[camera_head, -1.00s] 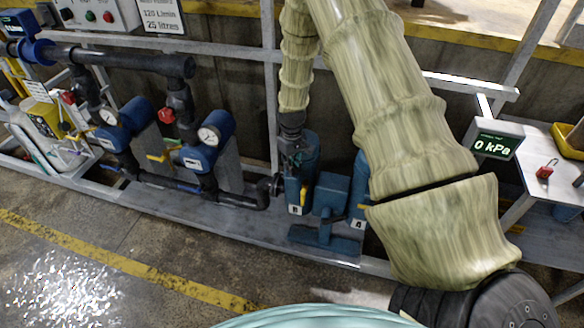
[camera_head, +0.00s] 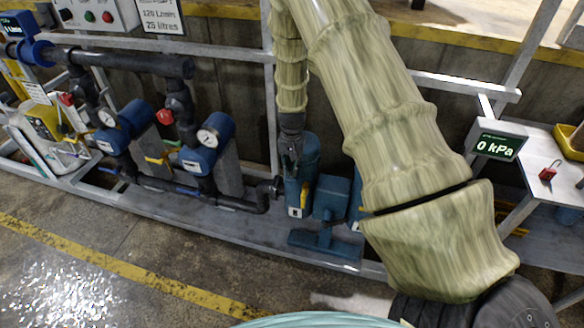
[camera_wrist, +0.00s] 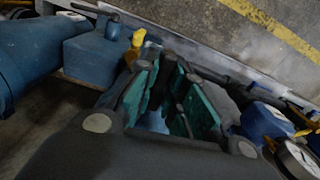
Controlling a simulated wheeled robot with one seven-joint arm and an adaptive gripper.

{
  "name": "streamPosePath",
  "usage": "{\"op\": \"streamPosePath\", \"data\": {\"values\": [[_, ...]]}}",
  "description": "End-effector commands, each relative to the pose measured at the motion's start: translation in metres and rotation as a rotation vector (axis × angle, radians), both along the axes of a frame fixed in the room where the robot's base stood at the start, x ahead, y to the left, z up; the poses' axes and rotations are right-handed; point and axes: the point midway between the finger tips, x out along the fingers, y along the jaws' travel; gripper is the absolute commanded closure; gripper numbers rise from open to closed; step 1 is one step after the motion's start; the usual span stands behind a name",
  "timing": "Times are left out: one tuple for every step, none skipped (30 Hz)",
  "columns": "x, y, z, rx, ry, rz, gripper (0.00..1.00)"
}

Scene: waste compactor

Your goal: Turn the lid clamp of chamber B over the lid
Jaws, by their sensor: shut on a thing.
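Two blue chambers stand low on the frame in the head view. The left one (camera_head: 308,160) carries a small pale label and a yellow part; its lettering is too small to read surely. The right one (camera_head: 355,208) is mostly hidden behind my arm. My gripper (camera_head: 291,170) points down at the left chamber's top left side. In the wrist view my gripper (camera_wrist: 168,105) has its teal pads around a narrow gap with something blue in it. It is shut on what seems to be the lid clamp, which is mostly hidden by the fingers.
A blue block on a foot (camera_head: 330,197) stands between the chambers. Pipework with a round gauge (camera_head: 208,138) lies to the left. A display reading 0 kPa (camera_head: 497,146) and a bench with a red padlock (camera_head: 548,171) are at right. Floor in front is clear.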

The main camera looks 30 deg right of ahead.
Motion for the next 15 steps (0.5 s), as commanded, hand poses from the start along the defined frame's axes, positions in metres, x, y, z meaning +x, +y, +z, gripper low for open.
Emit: {"op": "streamPosePath", "data": {"values": [[0.0017,-0.0014,0.0013,-0.003,-0.004,-0.019,1.0],[0.0018,-0.0013,0.0014,-0.003,-0.004,-0.029,1.0],[0.0017,-0.0013,0.0014,-0.003,-0.004,-0.043,1.0],[0.0018,-0.0012,0.0015,-0.003,-0.004,-0.051,1.0],[0.0018,-0.0012,0.0015,-0.003,-0.004,-0.057,1.0],[0.0018,-0.0012,0.0015,-0.003,-0.004,-0.065,1.0],[0.0018,-0.0012,0.0016,-0.002,-0.004,-0.07,1.0],[0.0018,-0.0012,0.0016,-0.003,-0.004,-0.075,1.0],[0.0018,-0.0011,0.0017,-0.003,-0.004,-0.08,1.0],[0.0019,-0.0012,0.0017,-0.002,-0.004,-0.083,1.0],[0.0019,-0.0012,0.0017,-0.003,-0.004,-0.085,1.0],[0.0019,-0.0012,0.0017,-0.003,-0.004,-0.087,1.0],[0.0019,-0.0012,0.0017,-0.003,-0.004,-0.087,1.0],[0.0019,-0.0012,0.0018,-0.003,-0.004,-0.088,1.0],[0.0019,-0.0012,0.0018,-0.003,-0.004,-0.088,1.0]]}}
